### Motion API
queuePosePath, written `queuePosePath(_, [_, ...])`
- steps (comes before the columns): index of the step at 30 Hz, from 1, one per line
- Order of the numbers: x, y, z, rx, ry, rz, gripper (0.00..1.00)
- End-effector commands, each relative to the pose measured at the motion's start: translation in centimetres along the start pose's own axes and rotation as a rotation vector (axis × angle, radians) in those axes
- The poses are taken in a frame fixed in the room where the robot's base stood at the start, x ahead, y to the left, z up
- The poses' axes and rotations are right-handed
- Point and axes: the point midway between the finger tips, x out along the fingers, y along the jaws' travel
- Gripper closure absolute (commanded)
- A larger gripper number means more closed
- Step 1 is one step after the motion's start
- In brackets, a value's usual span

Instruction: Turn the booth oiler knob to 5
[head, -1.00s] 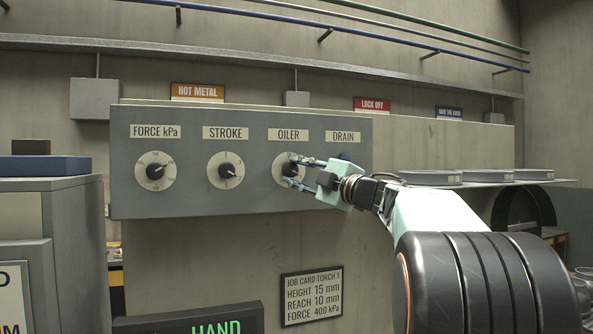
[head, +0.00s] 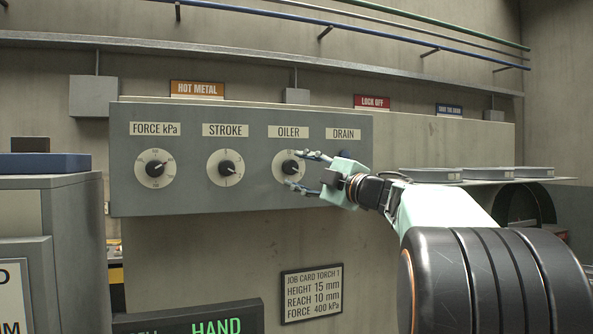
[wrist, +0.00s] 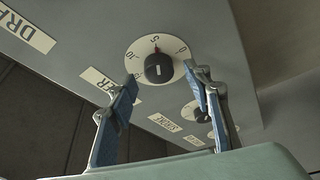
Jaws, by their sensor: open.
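The oiler knob (head: 290,168) is a black knob on a white round dial under the OILER label (head: 288,132). In the wrist view, upside down, the knob (wrist: 158,68) sits on a dial marked 0, 5 and 10. A red mark at the knob's edge points at about the 5. My gripper (head: 297,170) is open, its fingers spread above and below the knob in the head view. In the wrist view the blue fingers (wrist: 160,80) stand to either side of the knob, apart from it. Nothing is held.
On the same grey panel (head: 240,200) are the FORCE kPa knob (head: 155,168) and STROKE knob (head: 226,168) to the left. The DRAIN label (head: 343,133) is to the right, its control mostly hidden by my gripper. A job card (head: 311,294) hangs below.

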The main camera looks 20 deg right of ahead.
Motion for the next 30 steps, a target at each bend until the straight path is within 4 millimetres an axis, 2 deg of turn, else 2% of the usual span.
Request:
queuePosePath(9, [-6.8,0.1,0.0,-0.001,-0.004,0.003,0.55])
queuePosePath(15, [-9.7,0.1,0.0,-0.001,-0.002,0.002,0.55])
queuePosePath(21, [-10.6,0.1,-0.1,-0.002,0.000,0.002,0.55])
queuePosePath(30, [-10.6,0.1,0.0,-0.001,0.000,0.002,0.55])
